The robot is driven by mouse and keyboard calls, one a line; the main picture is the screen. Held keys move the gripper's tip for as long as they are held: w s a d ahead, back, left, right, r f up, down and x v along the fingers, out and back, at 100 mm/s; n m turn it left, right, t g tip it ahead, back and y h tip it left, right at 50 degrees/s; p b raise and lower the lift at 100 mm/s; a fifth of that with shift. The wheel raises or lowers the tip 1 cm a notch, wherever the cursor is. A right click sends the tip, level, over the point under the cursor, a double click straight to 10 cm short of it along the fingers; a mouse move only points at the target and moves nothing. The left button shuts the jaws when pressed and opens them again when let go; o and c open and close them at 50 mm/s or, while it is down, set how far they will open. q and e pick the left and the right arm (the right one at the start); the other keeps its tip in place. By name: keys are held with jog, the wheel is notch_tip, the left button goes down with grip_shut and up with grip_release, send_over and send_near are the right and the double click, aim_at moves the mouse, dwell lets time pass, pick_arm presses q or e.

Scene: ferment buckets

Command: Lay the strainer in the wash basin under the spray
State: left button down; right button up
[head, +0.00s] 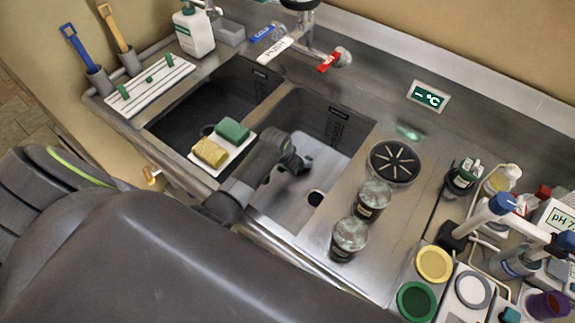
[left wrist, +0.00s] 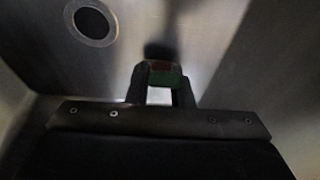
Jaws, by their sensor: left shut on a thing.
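My left gripper (head: 296,165) reaches down inside the right-hand basin (head: 325,130). In the left wrist view its fingers (left wrist: 160,84) are shut on a small dark red and green thing (left wrist: 160,70), close over the basin floor. Most of that thing is hidden, and I cannot tell whether it is part of the strainer. A round black slotted disc (head: 393,162) sits on the steel counter, right of the basin. The tap and spray fitting (head: 300,5) is above the basins, cut off by the frame top. My right gripper is not in view.
The basin's drain hole (head: 315,198) also shows in the left wrist view (left wrist: 91,22). A white board with a green and a yellow sponge (head: 210,153) lies by the divider. Two glass jars (head: 349,238) stand right of the basin. Bottles and lids crowd the far right.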

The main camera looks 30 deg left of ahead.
pick_arm(q)
jog(key=shift+s+f, duration=0.1)
jog(key=shift+f, duration=0.2)
jog(key=c, duration=1.2)
grip_release()
jog(key=shift+w, duration=0.2)
jog(key=o, duration=1)
jog(key=shift+r, duration=0.15)
jog(key=p+v, duration=0.2)
jog(key=p, duration=0.1)
jog(key=p+v, duration=0.3)
jog(key=w+p+v, duration=0.1)
jog(key=p+v, duration=0.1)
jog(key=p, duration=0.1)
jog(key=shift+s+r, duration=0.1)
jog(key=shift+r, duration=0.35)
jog(key=shift+p+v, duration=0.95)
jog(key=shift+v, duration=0.1)
